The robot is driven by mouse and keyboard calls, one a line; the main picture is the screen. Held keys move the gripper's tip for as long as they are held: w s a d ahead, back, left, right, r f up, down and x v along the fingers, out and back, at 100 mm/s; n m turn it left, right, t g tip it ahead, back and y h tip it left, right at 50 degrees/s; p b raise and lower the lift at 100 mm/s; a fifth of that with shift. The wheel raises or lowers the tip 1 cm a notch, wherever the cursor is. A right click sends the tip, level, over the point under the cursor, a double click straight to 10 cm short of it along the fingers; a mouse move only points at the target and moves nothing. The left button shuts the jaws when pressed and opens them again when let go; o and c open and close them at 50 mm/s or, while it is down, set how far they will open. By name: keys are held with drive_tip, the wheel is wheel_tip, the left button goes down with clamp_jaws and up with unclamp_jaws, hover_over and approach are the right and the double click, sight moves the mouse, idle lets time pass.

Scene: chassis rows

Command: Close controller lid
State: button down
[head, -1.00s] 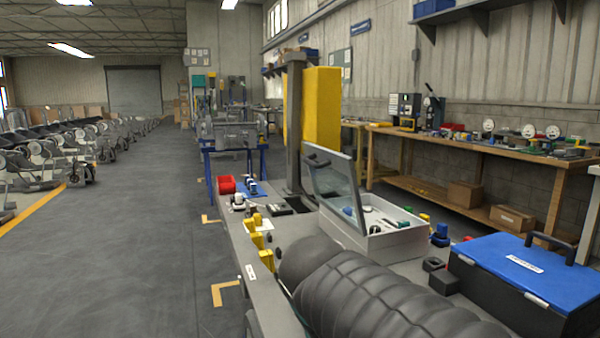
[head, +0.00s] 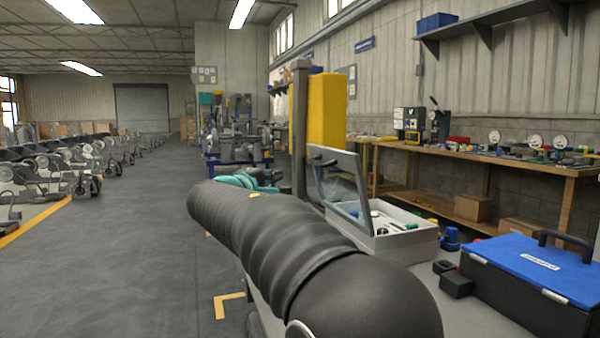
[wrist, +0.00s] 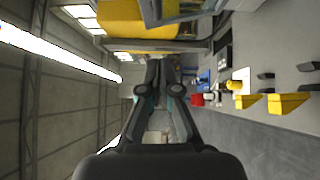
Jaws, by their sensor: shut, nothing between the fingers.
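The controller box (head: 405,243) is a pale open case on the bench, right of centre in the head view. Its framed clear lid (head: 341,188) stands raised, tilted back to the left, with a dark handle (head: 322,162) at its top. In the wrist view, which is turned sideways, a grey frame edge that looks like the lid (wrist: 160,12) shows at the top. My gripper (wrist: 162,66) is shut and empty. In the head view my gripper (head: 248,178), with teal parts, is left of the lid and apart from it, partly hidden behind my arm.
A blue-lidded toolbox (head: 530,268) stands to the right of the controller box, with small dark blocks (head: 455,284) between. A grey post (head: 299,130) and a yellow cabinet (head: 327,112) rise behind the lid. Yellow brackets (wrist: 287,104) line the bench edge. Open floor lies left.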

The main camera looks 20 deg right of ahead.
sight(313, 162)
drive_tip(key=x, duration=0.4)
drive_tip(key=s+d+p+x, duration=0.1)
drive_tip(key=x, duration=0.7)
drive_tip(key=shift+s+d+r+p, duration=0.1)
drive_tip(key=shift+s+r+p, duration=0.1)
drive_tip(key=shift+p, duration=0.15)
drive_tip(key=shift+d, duration=0.65)
drive_tip(key=shift+r, duration=0.15)
